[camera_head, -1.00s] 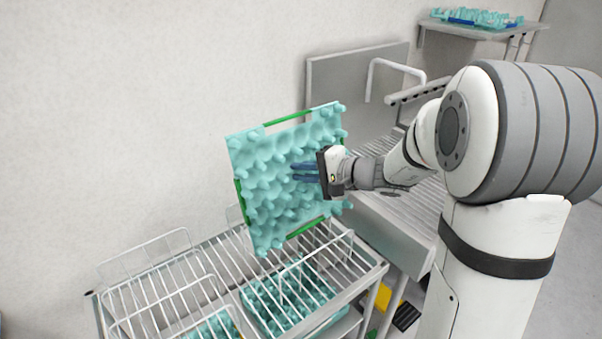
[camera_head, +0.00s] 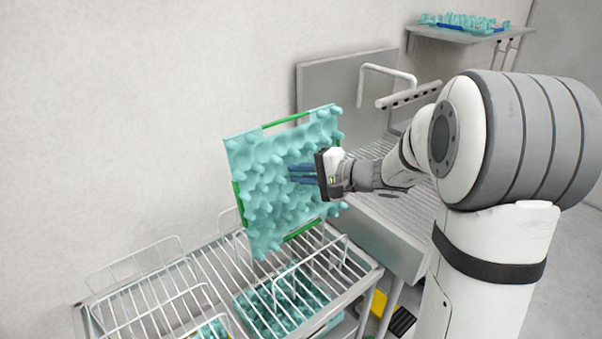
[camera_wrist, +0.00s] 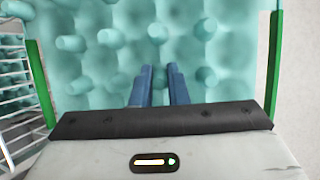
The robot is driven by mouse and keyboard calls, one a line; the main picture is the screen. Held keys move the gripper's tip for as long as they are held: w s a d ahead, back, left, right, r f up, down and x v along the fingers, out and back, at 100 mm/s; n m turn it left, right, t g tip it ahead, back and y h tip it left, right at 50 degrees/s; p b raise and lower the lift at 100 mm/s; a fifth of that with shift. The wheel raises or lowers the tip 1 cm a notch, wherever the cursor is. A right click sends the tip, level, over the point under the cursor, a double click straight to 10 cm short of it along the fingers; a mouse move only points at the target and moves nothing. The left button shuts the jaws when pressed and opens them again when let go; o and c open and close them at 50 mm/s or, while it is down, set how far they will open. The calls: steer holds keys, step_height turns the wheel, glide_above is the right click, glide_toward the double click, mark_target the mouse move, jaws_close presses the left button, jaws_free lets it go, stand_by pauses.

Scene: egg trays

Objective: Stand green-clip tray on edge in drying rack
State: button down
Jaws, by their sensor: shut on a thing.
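The green-clip tray (camera_head: 262,200) is a teal, bumpy egg tray with green clips on its edges. It is upright, slightly tilted, in the air above the right part of the drying rack (camera_head: 190,262). My gripper (camera_head: 290,174) comes from the right, with its blue fingers against the tray's face, shut on it. In the wrist view the tray (camera_wrist: 215,40) fills most of the picture, with green clips at both sides, and the fingers (camera_wrist: 160,72) lie close together on it. The fingertips' exact hold is hidden among the bumps. The rack is white wire with upright loops.
Teal trays (camera_head: 285,300) lie below the rack's wires. A metal sink unit with a bent pipe (camera_head: 385,70) stands behind my arm. A wall shelf (camera_head: 455,34) at the upper right holds another teal tray with blue clips (camera_head: 465,20). The rack's left slots look empty.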

steer(key=shift+r+p, duration=1.55)
steer(key=shift+p, duration=0.4)
steer(key=b, duration=0.3)
glide_above(301, 222)
steer(key=shift+f, duration=3.15)
step_height(301, 222, down, 12)
steer(key=b, duration=1.5)
steer(key=shift+f, duration=0.25)
steer(key=c, duration=1.3)
jaws_free()
steer(key=shift+c, duration=0.2)
steer(key=v, duration=0.8)
